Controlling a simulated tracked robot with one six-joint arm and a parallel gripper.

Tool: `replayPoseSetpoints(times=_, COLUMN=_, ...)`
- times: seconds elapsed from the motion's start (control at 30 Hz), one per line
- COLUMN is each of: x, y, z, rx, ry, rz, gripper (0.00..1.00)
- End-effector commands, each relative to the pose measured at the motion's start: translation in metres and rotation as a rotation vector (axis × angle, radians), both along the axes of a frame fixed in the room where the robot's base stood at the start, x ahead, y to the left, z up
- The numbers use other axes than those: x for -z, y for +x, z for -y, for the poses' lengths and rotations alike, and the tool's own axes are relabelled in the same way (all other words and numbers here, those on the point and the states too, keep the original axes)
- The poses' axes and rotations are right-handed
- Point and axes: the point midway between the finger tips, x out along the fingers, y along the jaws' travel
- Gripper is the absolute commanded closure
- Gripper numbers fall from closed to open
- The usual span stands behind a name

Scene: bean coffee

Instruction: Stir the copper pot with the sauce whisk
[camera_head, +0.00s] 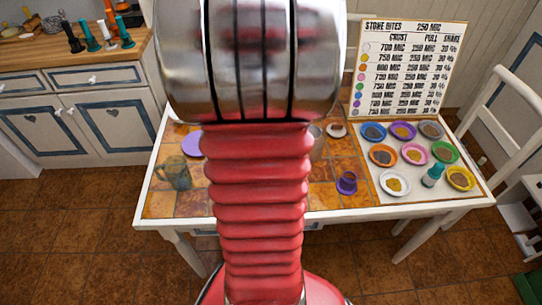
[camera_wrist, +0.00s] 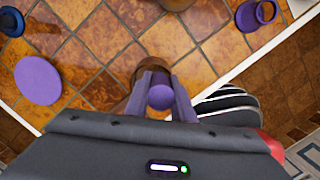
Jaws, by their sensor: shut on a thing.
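My gripper (camera_wrist: 160,88) has purple fingers. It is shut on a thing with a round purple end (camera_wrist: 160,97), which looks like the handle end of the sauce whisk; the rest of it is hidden. A brown vessel (camera_wrist: 138,82), possibly the copper pot, shows just behind the fingers in the wrist view, largely covered. I cannot tell whether the held thing is inside it. In the head view my arm hides my gripper and the middle of the table. A dull grey-brown vessel (camera_head: 174,173) stands at the table's left.
A purple disc (camera_head: 192,146) lies flat on the tiled table (camera_head: 156,204); it also shows in the wrist view (camera_wrist: 38,80). A purple cup (camera_head: 347,183) stands near the front edge. Several coloured bowls (camera_head: 403,131) and a price board (camera_head: 408,68) are on the right.

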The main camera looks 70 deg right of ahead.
Motion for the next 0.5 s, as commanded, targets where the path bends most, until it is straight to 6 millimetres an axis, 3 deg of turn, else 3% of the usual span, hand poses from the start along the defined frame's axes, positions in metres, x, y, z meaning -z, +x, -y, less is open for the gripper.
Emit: replayPoseSetpoints(times=0.5, x=0.0005, y=0.0075, z=0.0063, rx=0.0, ry=0.001, rz=-0.001, gripper=1.0)
